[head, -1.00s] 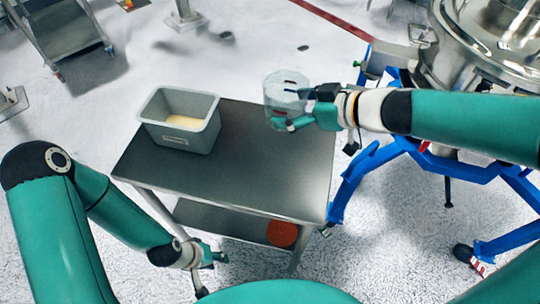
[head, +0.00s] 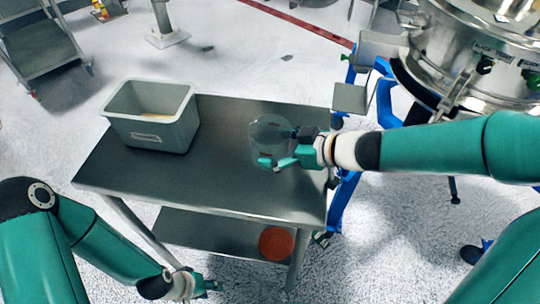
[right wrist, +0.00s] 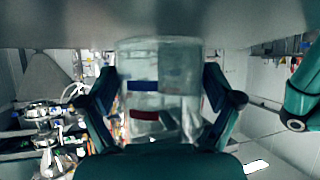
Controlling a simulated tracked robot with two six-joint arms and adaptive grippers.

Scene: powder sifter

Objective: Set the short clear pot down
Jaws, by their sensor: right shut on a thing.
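The short clear pot (head: 268,137) is a see-through vessel at the right part of the steel table. My right gripper (head: 283,150) is shut on it from the right side. In the right wrist view the pot (right wrist: 158,85) fills the space between the two fingers of my right gripper (right wrist: 160,100); a blue and a red mark show on or through its wall. I cannot tell whether its base touches the tabletop. My left gripper (head: 207,287) hangs low in front of the table, empty; its fingers are too small to read.
The steel table (head: 215,185) has free room in its middle and front. A grey bin (head: 150,130) with pale powder stands at its back left. A red round thing (head: 276,242) lies on the lower shelf. The steel sifter on a blue frame (head: 350,195) stands at the right.

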